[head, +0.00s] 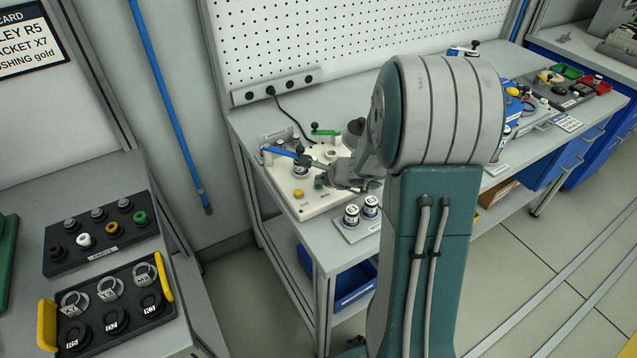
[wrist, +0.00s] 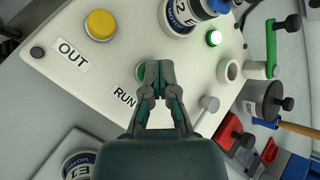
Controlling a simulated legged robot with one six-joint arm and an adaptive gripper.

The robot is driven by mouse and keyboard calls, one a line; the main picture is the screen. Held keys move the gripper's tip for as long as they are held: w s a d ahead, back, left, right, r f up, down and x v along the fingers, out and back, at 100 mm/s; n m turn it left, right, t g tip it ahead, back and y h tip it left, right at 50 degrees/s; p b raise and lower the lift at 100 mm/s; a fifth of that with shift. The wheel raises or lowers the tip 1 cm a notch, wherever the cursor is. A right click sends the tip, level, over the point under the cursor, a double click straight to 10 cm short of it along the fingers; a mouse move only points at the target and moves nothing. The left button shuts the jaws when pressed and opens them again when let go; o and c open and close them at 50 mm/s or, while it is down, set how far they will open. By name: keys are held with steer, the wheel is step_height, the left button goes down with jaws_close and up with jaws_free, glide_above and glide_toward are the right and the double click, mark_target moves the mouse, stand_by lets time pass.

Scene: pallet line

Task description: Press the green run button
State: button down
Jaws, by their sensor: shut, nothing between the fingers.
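The green run button (wrist: 141,72) shows only as a thin green edge in the wrist view, above the word RUN on a white panel (wrist: 68,75). My gripper (wrist: 157,72) is shut and empty, and its fingertips cover most of the button. I cannot tell whether they touch it. In the head view my gripper (head: 319,182) is low over the same white panel (head: 318,205), and the run button cannot be made out there. A small round lamp (wrist: 214,38) glows green on the panel.
A yellow button (wrist: 100,25) marked OUT sits beside the run button. A labelled can (wrist: 184,12) stands in a ring on the panel. A blue lever (head: 280,151) and a green-handled clamp (head: 325,132) are near my gripper. Two cans (head: 352,214) stand in front of the panel.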

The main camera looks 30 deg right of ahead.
steer(key=shift+r, duration=0.9)
steer(key=shift+r, duration=2.5)
